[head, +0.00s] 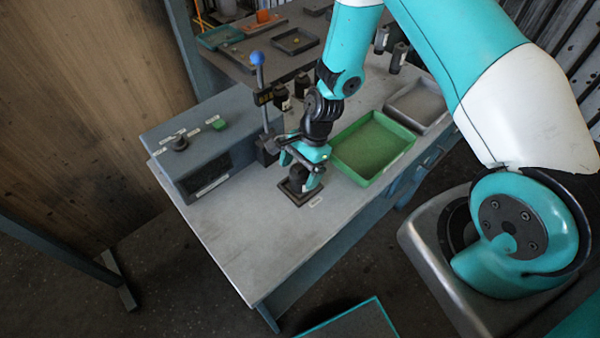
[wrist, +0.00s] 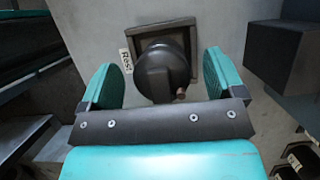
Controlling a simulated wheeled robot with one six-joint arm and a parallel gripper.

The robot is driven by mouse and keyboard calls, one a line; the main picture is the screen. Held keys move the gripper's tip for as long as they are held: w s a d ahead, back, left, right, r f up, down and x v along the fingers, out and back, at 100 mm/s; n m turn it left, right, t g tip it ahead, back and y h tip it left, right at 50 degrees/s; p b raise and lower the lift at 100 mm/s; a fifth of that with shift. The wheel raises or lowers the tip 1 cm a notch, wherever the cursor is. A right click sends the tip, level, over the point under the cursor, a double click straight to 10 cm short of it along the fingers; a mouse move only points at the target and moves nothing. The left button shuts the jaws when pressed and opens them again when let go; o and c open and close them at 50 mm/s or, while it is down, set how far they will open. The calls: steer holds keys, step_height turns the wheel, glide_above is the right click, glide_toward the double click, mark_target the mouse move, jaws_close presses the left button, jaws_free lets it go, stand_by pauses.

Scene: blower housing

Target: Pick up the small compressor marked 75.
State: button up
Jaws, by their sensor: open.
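A dark rounded compressor (head: 298,174) with a small copper-coloured stub stands on a square dark base (head: 300,197) near the bench's front edge. It also shows in the wrist view (wrist: 160,72), upright on its base (wrist: 187,35). No 75 is legible on it. My gripper (head: 303,168) is open, with its teal fingers on either side of this compressor; contact cannot be told. Two small dark compressors with pale labels, one left (head: 281,97) and one right (head: 302,83), stand behind the post. Their marks are too small to read.
A grey box (head: 200,165) and a blue-knobbed post (head: 262,90) stand to the left. A green tray (head: 372,148) and a grey tray (head: 417,104) lie to the right. Two dark labelled cylinders (head: 398,57) stand farther back. The bench's front left (head: 245,235) is clear.

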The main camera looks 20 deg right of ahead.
steer(key=shift+s+a+f, duration=0.1)
steer(key=shift+a+f, duration=0.1)
steer(key=shift+f, duration=0.4)
steer(key=c, duration=1.3)
steer(key=shift+c, duration=0.4)
steer(key=shift+r, duration=0.2)
